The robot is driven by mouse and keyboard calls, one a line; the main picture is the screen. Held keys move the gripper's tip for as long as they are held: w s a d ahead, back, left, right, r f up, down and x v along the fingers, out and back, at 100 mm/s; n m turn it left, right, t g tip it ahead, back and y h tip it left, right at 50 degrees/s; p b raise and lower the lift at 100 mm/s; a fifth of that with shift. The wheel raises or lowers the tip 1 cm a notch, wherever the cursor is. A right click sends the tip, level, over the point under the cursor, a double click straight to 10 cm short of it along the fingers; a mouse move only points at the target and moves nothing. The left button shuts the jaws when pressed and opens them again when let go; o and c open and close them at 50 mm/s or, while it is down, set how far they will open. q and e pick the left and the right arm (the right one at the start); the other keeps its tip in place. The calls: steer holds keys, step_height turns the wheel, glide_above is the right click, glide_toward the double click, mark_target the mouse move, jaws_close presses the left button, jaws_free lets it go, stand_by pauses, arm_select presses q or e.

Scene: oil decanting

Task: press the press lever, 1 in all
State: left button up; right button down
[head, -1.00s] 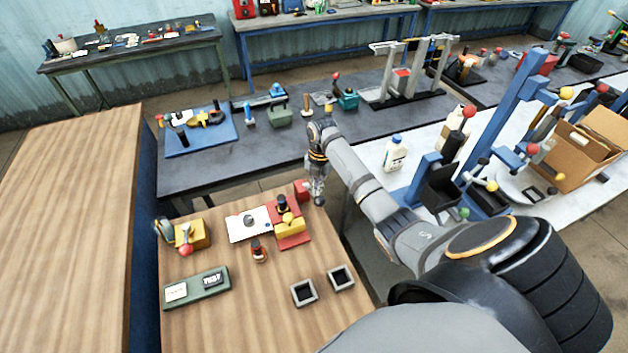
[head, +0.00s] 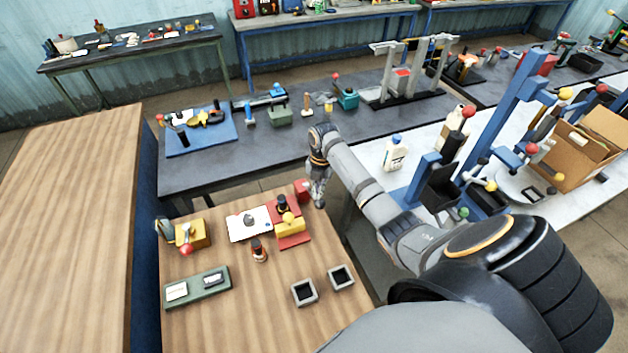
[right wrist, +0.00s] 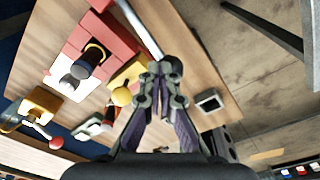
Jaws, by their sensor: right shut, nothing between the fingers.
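A red press-like fixture (head: 293,241) with a yellow block (head: 291,228), a yellow ball and a black-topped cylinder (head: 282,203) stands on the wooden table. A red block (head: 302,190) is at its far right. In the right wrist view the red body (right wrist: 105,40), yellow ball (right wrist: 121,96) and a pale metal rod (right wrist: 139,28) show; the rod runs towards my fingertips. I cannot tell which part is the press lever. My right gripper (head: 318,203) is shut and empty, just right of the red block. Its fingers (right wrist: 165,72) show closed in the wrist view; contact with the rod is unclear.
A yellow device with a red ball (head: 190,234) stands at the left, a green tray (head: 197,287) in front of it. A small bottle (head: 259,250) and two square cups (head: 303,292) (head: 341,277) are nearby. A grey bench (head: 240,155) lies behind.

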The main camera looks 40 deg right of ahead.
steer(key=shift+s+a+f, duration=0.15)
steer(key=shift+s+f, duration=0.45)
steer(key=shift+s, duration=0.1)
stand_by(0.8)
stand_by(0.4)
steer(key=shift+w+r+p, duration=0.3)
steer(key=shift+w+r, duration=0.4)
steer(key=shift+r, duration=0.05)
steer(key=shift+w+d+r, duration=0.4)
steer(key=shift+w+r, duration=0.2)
steer(key=shift+w, duration=0.2)
steer(key=shift+w+d+r+b, duration=0.15)
steer(key=shift+w+d+r, duration=0.1)
steer(key=shift+w+r, duration=0.75)
steer(key=shift+w+d+r+b, duration=0.15)
steer(key=shift+w+d+r, duration=0.05)
steer(key=shift+w+r, duration=0.7)
steer(key=w+r, duration=0.1)
steer(key=w, duration=0.1)
steer(key=w+d+r+b, duration=0.1)
steer(key=r, duration=0.1)
steer(key=shift+w+r, duration=0.1)
steer(key=shift+w, duration=0.25)
